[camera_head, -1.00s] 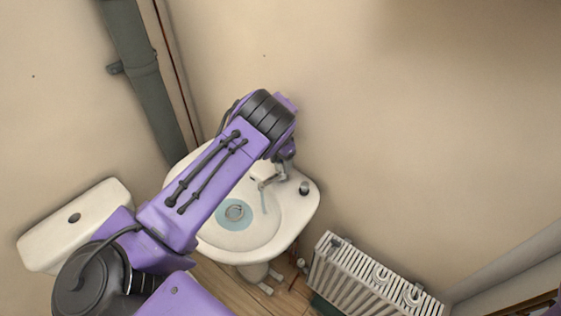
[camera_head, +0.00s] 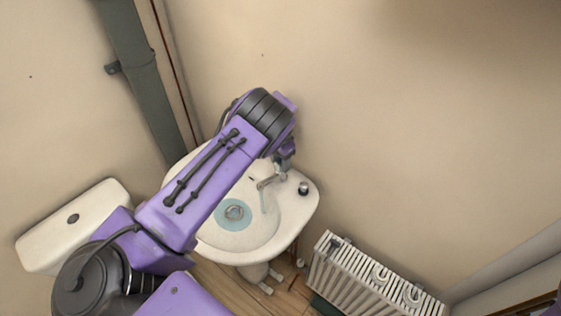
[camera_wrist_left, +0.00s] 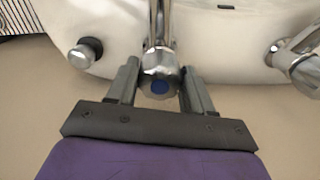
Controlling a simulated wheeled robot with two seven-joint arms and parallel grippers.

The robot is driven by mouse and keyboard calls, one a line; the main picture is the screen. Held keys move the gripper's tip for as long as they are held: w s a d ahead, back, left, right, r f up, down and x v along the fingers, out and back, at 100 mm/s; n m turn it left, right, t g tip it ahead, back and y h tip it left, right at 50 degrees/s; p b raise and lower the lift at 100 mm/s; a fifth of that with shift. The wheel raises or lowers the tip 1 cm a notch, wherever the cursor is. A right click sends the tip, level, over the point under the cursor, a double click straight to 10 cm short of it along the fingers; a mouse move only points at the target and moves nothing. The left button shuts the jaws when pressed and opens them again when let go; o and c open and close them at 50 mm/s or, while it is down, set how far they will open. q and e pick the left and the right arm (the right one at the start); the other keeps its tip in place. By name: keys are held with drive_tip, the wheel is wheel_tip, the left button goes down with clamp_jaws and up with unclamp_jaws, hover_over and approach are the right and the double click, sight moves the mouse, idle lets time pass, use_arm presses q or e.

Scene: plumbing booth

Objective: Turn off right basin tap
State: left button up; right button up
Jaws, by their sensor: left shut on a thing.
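The right basin tap (camera_head: 268,181) is chrome, at the back right of the white basin (camera_head: 296,222). A thin pale-blue stream hangs below its spout, and pale-blue water lies around the drain. In the head view the left gripper (camera_head: 283,160) is small and partly hidden behind my wrist, over the tap. My right gripper is not in view.
Another chrome tap (camera_wrist_left: 300,62) shows at right in the wrist view. A round chrome-and-black fitting (camera_head: 304,188) stands on the basin's right corner. A white radiator (camera_head: 365,277) is at lower right, a white cistern (camera_head: 45,243) at left, a grey pipe (camera_head: 145,80) on the wall.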

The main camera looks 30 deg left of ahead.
use_arm(q)
drive_tip(key=shift+s+f+m, duration=0.15)
drive_tip(key=shift+f+m, duration=0.05)
drive_tip(key=shift+m, duration=0.1)
drive_tip(key=shift+m+b, duration=0.5)
drive_tip(key=m+b, duration=0.1)
drive_tip(key=m, duration=0.2)
drive_tip(key=shift+f+m+b, duration=0.1)
drive_tip(key=shift+m+b, duration=0.2)
drive_tip(key=shift+b, duration=0.05)
drive_tip(key=m+b, duration=0.2)
drive_tip(key=m, duration=0.4)
drive_tip(key=m+b, duration=0.2)
drive_tip(key=m, duration=0.3)
drive_tip(key=shift+a+m, duration=0.1)
drive_tip(key=shift+m, duration=0.3)
drive_tip(key=m, duration=0.4)
drive_tip(key=m+b, duration=0.1)
drive_tip(key=shift+w+r+m, duration=0.2)
drive_tip(key=shift+r+m, duration=0.05)
drive_tip(key=shift+m, duration=0.15)
drive_tip(key=shift+r, duration=0.1)
